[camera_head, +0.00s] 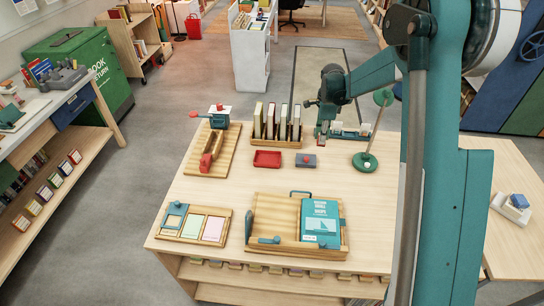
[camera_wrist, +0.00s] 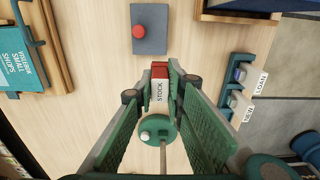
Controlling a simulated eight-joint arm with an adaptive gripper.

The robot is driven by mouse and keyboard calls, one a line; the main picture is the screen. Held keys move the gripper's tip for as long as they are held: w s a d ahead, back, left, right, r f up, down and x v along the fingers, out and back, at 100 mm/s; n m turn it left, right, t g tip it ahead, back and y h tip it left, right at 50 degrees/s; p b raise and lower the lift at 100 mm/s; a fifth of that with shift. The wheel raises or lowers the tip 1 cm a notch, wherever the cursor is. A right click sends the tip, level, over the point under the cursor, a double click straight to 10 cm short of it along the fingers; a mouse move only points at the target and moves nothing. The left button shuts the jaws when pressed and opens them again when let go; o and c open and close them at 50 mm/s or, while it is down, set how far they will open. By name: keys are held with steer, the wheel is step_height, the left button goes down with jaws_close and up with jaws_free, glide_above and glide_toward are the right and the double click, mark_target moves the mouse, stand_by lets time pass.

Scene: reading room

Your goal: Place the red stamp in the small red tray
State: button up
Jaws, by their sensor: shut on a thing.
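My gripper (camera_wrist: 160,82) is shut on the red stamp (camera_wrist: 160,70), which has a red end and a white label reading STOCK. In the head view my gripper (camera_head: 322,132) is at the back of the table, beside the stamp rack (camera_head: 350,133), with the stamp mostly hidden there. The small red tray (camera_head: 267,159) lies empty on the table in front of the book rack, to the left of and nearer than my gripper. It is not seen in the wrist view. I cannot tell the stamp's height above the table.
A grey pad with a red knob (camera_head: 306,161) sits just right of the tray; it also shows in the wrist view (camera_wrist: 150,40). A book rack (camera_head: 276,143) stands behind the tray. A green round-based stand (camera_head: 366,161) is at right. A wooden tray (camera_head: 285,243) holds a teal book in front.

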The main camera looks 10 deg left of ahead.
glide_above(268, 160)
steer(key=shift+s+a+r+b, duration=0.1)
steer(key=shift+s+r+b, duration=0.05)
steer(key=shift+r+b, duration=0.25)
steer(key=shift+f, duration=3.15)
steer(key=shift+f, duration=0.1)
steer(key=shift+f+b, duration=0.4)
steer(key=shift+f, duration=1.4)
steer(key=shift+f, duration=0.1)
steer(key=o, duration=0.9)
